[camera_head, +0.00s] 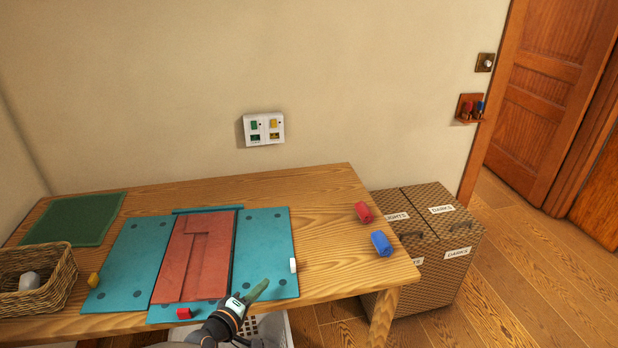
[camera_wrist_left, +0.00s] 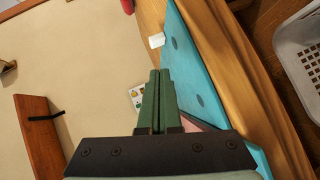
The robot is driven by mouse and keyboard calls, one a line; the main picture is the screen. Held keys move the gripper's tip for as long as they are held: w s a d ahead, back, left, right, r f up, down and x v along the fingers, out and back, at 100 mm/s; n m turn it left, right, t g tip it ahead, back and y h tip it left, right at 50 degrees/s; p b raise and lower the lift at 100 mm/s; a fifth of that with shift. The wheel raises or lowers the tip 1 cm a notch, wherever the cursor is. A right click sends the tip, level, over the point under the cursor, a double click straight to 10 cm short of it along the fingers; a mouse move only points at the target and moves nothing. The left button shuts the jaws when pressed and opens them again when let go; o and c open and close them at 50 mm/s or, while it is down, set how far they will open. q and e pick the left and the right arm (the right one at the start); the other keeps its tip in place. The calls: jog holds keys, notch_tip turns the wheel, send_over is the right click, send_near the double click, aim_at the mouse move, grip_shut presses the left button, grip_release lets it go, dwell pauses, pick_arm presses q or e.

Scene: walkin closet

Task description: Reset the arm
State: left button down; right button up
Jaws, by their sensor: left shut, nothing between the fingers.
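My left gripper (camera_head: 259,290) comes in from the bottom of the head view. Its green fingers are shut together with nothing between them. They are over the front right part of the blue folding board (camera_head: 265,230) on the wooden table. In the left wrist view the closed fingers (camera_wrist_left: 160,78) show side by side, with the blue board (camera_wrist_left: 205,75) to their right. A folded red cloth (camera_head: 183,270) lies on the middle of the board. My right gripper does not show in either view.
A wicker basket (camera_head: 55,261) and green mat (camera_head: 85,218) are at the left. Red (camera_head: 363,212) and blue (camera_head: 381,243) rolls lie at the right. Labelled hampers (camera_head: 450,270) stand beside the table (camera_head: 330,200). A white plastic basket (camera_wrist_left: 302,55) is below the front edge.

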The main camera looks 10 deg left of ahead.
pick_arm(q)
jog(key=s+d+f+n+g, duration=0.1)
jog(key=s+d+f+n, duration=0.3)
jog(key=n, duration=0.6)
jog(key=s+d+n+g, duration=0.1)
jog(key=s+d+n, duration=0.1)
jog(key=s+n, duration=0.6)
jog(key=s+d+f+n+g, duration=0.1)
jog(key=s+d+f+n, duration=0.15)
jog(key=n, duration=0.95)
jog(key=s+a+f+n+y, duration=0.1)
jog(key=s+a+n, duration=0.3)
jog(key=n, duration=1)
jog(key=s+a+n+g+y, duration=0.1)
jog(key=s+a+n, duration=0.3)
jog(key=s+n, duration=0.7)
jog(key=n, duration=0.3)
jog(key=shift+s+f+n+g+y, duration=0.15)
jog(key=shift+f+n+g+y, duration=0.15)
jog(key=shift+f+y, duration=0.1)
